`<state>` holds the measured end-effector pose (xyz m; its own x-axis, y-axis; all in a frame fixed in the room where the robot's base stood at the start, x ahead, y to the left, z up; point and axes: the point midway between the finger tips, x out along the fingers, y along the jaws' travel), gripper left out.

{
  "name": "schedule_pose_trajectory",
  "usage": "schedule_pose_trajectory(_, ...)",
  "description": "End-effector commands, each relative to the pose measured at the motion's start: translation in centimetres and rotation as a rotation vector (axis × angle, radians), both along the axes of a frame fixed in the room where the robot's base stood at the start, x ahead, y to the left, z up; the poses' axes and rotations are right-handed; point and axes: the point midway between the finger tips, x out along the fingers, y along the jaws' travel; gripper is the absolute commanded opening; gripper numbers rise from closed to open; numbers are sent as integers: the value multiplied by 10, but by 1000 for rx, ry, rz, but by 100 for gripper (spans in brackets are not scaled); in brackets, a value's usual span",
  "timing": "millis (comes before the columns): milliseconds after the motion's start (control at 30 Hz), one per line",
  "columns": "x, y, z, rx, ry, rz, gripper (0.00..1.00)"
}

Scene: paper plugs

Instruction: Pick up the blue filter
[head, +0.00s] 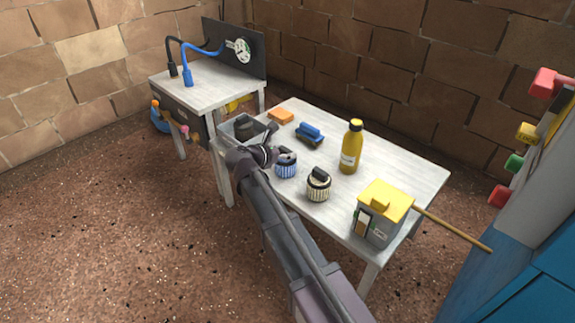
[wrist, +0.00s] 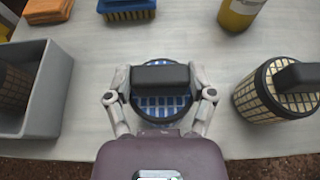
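The blue filter (head: 286,169) is a short ribbed blue cylinder with a black lid and a block handle, standing upright on the white table. It also shows in the wrist view (wrist: 162,103), centred ahead of my gripper. My gripper (head: 277,142) is open just above and beside the filter in the head view. In the wrist view my gripper (wrist: 160,80) has one finger on each side of the black handle. I cannot tell whether the fingers touch the filter. Part of the filter's lid is hidden behind the gripper in the head view.
A cream filter (head: 318,185) stands to the right. A grey bin (wrist: 52,100) with a dark filter inside is on the left. A blue brush (head: 310,133), orange sponge (head: 281,116), yellow bottle (head: 351,148) and yellow-topped box (head: 383,215) share the white table (head: 412,173).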

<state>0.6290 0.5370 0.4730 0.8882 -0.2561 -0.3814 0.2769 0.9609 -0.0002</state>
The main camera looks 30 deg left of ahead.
Motion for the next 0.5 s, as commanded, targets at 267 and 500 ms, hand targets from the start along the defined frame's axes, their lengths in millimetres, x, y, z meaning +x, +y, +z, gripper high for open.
schedule_pose_trajectory(267,0,0,0,1,2,0,9)
schedule_pose_trajectory(500,0,0,2,1,2,0,9)
